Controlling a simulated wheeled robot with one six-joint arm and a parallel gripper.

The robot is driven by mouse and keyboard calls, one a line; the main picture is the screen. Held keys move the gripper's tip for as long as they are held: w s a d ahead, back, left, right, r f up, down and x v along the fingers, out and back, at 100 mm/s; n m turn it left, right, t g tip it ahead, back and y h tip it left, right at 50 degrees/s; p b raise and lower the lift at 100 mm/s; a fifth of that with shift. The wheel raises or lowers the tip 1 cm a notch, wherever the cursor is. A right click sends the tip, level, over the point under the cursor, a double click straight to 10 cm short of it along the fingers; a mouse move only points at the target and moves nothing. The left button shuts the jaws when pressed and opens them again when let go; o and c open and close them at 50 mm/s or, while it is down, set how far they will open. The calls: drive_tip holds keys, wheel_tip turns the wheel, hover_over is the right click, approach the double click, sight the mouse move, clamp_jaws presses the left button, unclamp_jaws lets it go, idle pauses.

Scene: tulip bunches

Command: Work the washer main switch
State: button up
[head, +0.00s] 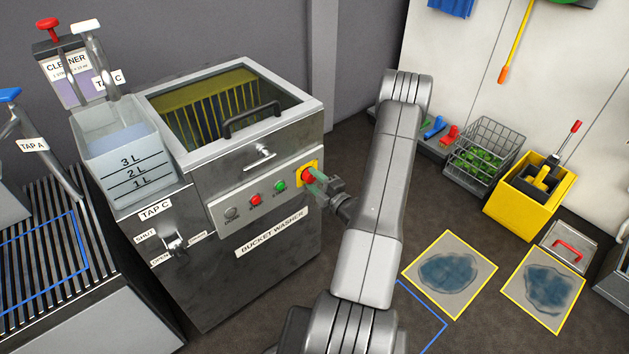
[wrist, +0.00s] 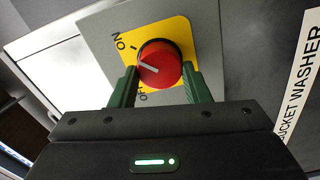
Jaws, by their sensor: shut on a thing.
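The washer main switch (wrist: 160,65) is a round red knob with a white pointer line on a yellow plate (wrist: 124,41). In the wrist view, ON is printed at the plate's upper left, and a partly hidden label starting with O sits lower left. The pointer line slants to the left, between the two labels. My gripper (wrist: 158,84) has its green fingers on both sides of the knob, shut on it. In the head view the red knob (head: 308,174) is at the right end of the bucket washer's (head: 265,235) front panel, with my gripper (head: 316,182) at it.
The panel also has a red button (head: 256,200), a green button (head: 280,187) and a grey one (head: 232,213). Tap C's lever (head: 174,243) is on the front at left. A yellow bucket (head: 520,208) and a wire crate (head: 483,157) stand on the floor at right.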

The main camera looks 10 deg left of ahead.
idle(0.3)
drive_tip(key=o, duration=1)
drive_tip(key=shift+d, duration=0.1)
drive_tip(key=v, duration=1.3)
drive_tip(key=shift+s+d, duration=0.2)
drive_tip(key=shift+s, duration=0.05)
drive_tip(key=x, duration=1.4)
drive_tip(key=shift+d, duration=0.1)
